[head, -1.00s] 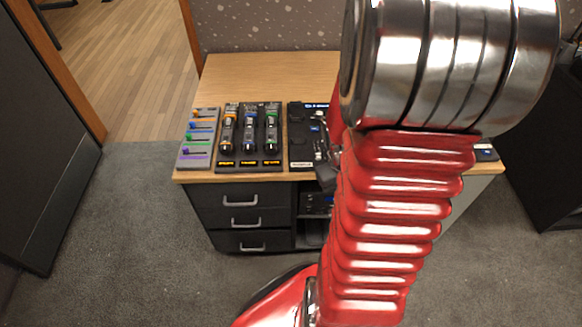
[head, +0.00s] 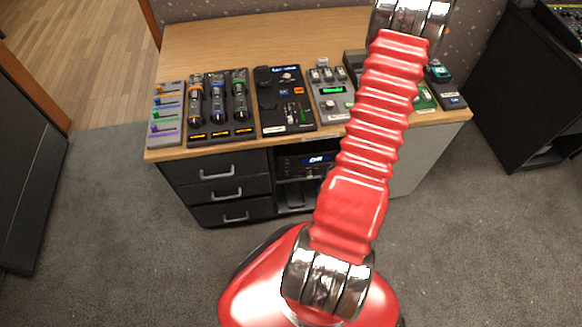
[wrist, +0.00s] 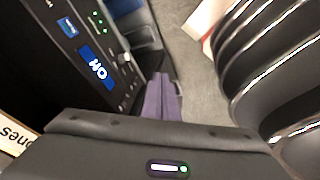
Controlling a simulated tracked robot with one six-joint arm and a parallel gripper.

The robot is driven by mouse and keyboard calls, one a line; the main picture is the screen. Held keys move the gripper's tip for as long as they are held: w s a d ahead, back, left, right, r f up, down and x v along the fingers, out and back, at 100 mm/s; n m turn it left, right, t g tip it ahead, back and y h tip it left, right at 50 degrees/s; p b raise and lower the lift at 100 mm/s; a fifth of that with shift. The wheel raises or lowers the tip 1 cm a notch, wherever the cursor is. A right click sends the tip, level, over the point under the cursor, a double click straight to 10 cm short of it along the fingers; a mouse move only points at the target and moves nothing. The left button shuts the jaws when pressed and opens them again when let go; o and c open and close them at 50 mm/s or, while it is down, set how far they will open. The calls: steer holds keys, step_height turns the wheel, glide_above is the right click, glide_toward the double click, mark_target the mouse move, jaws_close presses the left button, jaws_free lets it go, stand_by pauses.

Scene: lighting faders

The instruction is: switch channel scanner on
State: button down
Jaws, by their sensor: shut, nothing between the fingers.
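In the wrist view, a black panel (wrist: 112,45) carries a lit blue display (wrist: 97,68) with tilted white letters that look like "ON". Small green lights and knobs sit beside it. My gripper (wrist: 162,98) shows as two purple-grey fingers, shut and empty, to the right of the panel's edge; I cannot tell whether they touch anything. In the head view my gripper is out of sight. A black desktop unit (head: 270,110) and a shelf unit (head: 295,163) with a blue display both show there. No name reading channel scanner is legible.
The wooden desk (head: 230,45) carries a grey fader box (head: 165,112), a black three-fader unit (head: 219,105), a grey unit (head: 330,90) and a small dark unit (head: 440,85). My red arm crosses the view and hides part of the desk's right side. Grey carpet lies around.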

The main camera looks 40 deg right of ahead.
steer(key=w+a+r+n+t, duration=0.1)
steer(key=w+r+n+t, duration=0.1)
steer(key=w, duration=0.4)
steer(key=shift+w+a+r+n+t+y, duration=0.15)
steer(key=shift+a+r+n+t+y, duration=0.15)
steer(key=shift+n+t, duration=0.7)
steer(key=shift+w+f, duration=0.1)
steer(key=shift+f, duration=0.1)
glide_toward(287, 165)
steer(key=shift+s+a+x, duration=0.1)
steer(key=shift+a+x, duration=0.1)
steer(key=shift+x, duration=1.35)
steer(key=shift+s+a+x, duration=0.1)
steer(key=shift+a+x, duration=0.1)
steer(key=shift+x, duration=1.35)
steer(key=shift+f, duration=0.15)
